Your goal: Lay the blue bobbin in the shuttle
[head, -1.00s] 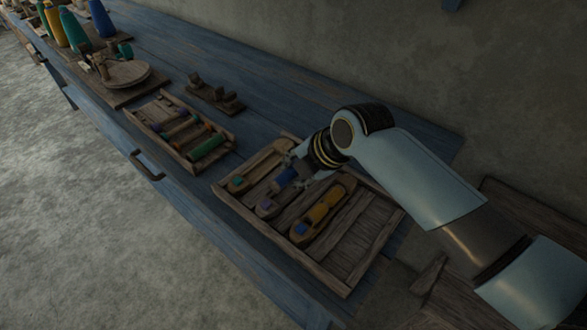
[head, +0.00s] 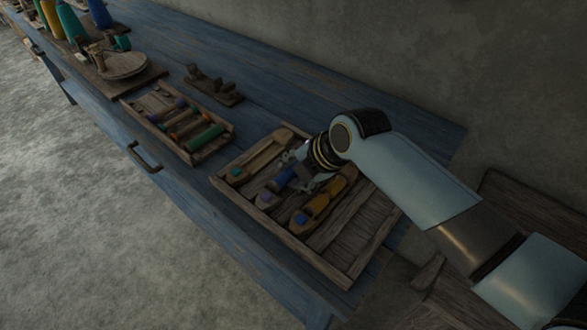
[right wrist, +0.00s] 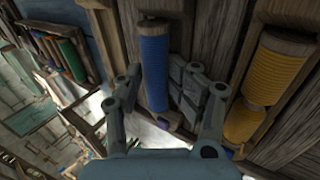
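The blue bobbin (head: 286,178) lies lengthwise in line with the middle shuttle (head: 266,199), which has a violet mark at its near end. In the right wrist view the blue bobbin (right wrist: 155,68) shows between my fingers, its wooden end toward the top. It appears to lie in the shuttle's hollow, but the fingers hide its sides. My right gripper (head: 305,170) is over the bobbin, its fingers spread on either side; in the right wrist view the gripper (right wrist: 155,85) looks open, with a narrow gap at the left finger. My left gripper is out of view.
The wooden tray (head: 345,278) also holds a shuttle with a yellow bobbin (head: 318,205), close to my right finger, and an empty-looking shuttle with a green mark (head: 255,160). A box of coloured bobbins (head: 187,152) stands to the left. The tray's right part is bare.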

